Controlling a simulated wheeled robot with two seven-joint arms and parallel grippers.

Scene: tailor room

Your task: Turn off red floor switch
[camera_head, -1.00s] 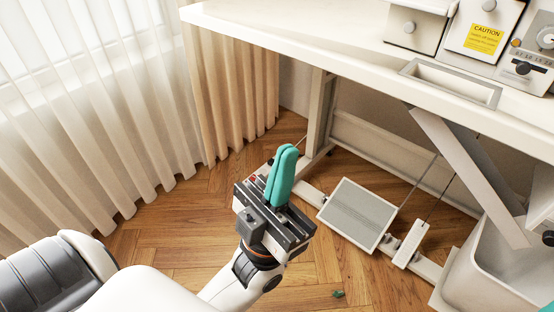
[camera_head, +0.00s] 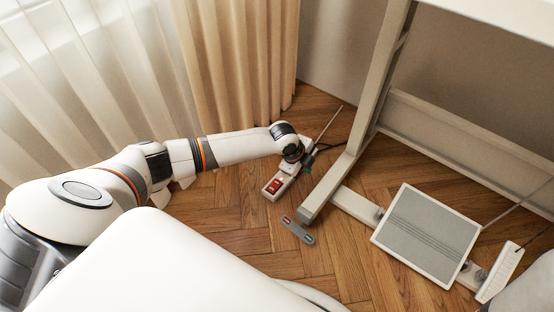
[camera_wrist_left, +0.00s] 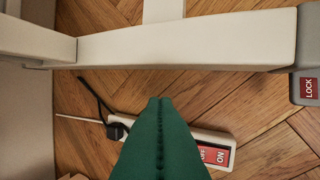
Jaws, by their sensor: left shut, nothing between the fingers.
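A white power strip with a red switch (camera_head: 275,186) lies on the wood floor between the curtain and the table leg. My right gripper is out of view.
The white table leg (camera_head: 352,140) stands right of the strip. A grey bar (camera_head: 297,230) with red and green ends is in front of its foot; "LOCK" shows in the wrist view. A foot pedal (camera_head: 425,236) is at right. The curtain (camera_head: 245,60) hangs behind.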

